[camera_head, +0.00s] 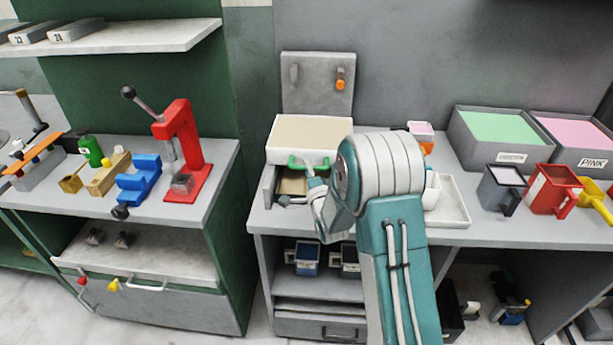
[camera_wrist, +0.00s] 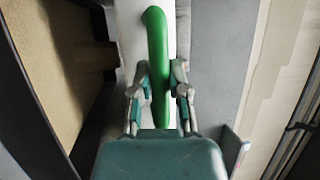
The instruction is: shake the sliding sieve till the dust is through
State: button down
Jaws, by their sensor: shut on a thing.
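The sliding sieve (camera_head: 312,130) is a white box with a beige surface inside, set on the bench at the middle. A green handle (camera_head: 308,162) is on its front side. My gripper (camera_head: 316,178) reaches up to this handle from the front. In the wrist view my gripper (camera_wrist: 160,82) is shut on the green handle (camera_wrist: 158,45), with one finger on each side. Below the sieve is a grey tray (camera_head: 268,187) with beige material (camera_head: 292,184) in it.
A grey upright panel (camera_head: 316,84) with an orange knob stands behind the sieve. A white tray (camera_head: 455,203) lies right of my arm. Bins of green powder (camera_head: 502,128) and pink powder (camera_head: 577,132), with several jugs, stand farther right. A red press (camera_head: 183,150) is on the left bench.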

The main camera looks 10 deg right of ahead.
jog(key=w, duration=0.2)
jog(key=w+d, duration=0.1)
jog(key=w, duration=0.1)
jog(key=shift+d+f, duration=0.15)
jog(key=shift+f, duration=0.05)
jog(key=c, duration=0.6)
grip_release()
jog(key=shift+f, duration=0.1)
jog(key=shift+w, duration=0.15)
jog(key=v, duration=1.2)
